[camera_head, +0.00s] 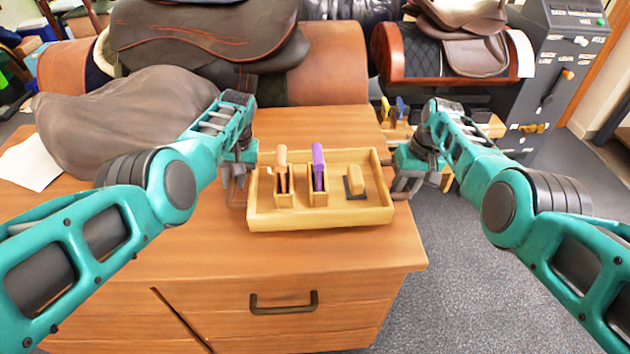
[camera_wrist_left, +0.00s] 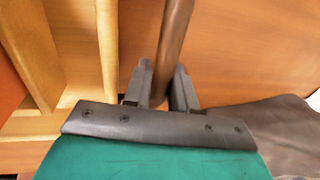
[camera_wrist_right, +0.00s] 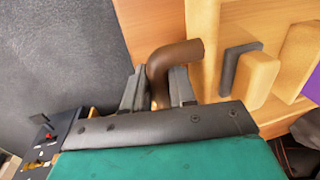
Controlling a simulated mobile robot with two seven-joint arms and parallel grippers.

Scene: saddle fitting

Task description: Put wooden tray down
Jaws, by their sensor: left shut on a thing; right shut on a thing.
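The wooden tray (camera_head: 320,217) is level at the right part of the wooden desk (camera_head: 180,270). Whether its base touches the desktop I cannot tell. It carries a brown-handled tool (camera_head: 282,168) and a purple-handled tool (camera_head: 318,166) in slotted wooden holders, and a wooden block with a dark face (camera_head: 356,181). My left gripper (camera_head: 237,185) is at the tray's left end, shut on a brown handle (camera_wrist_left: 173,40). My right gripper (camera_head: 404,185) is at the right end, shut on the other brown handle (camera_wrist_right: 178,54). The fingers hide part of each handle.
A dark saddle piece (camera_head: 120,115) lies on the desk's left, with white paper (camera_head: 30,163) beside it. Saddles on stands (camera_head: 210,40) (camera_head: 455,60) fill the back. A grey machine (camera_head: 560,75) stands at the back right. The desktop in front of the tray is clear.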

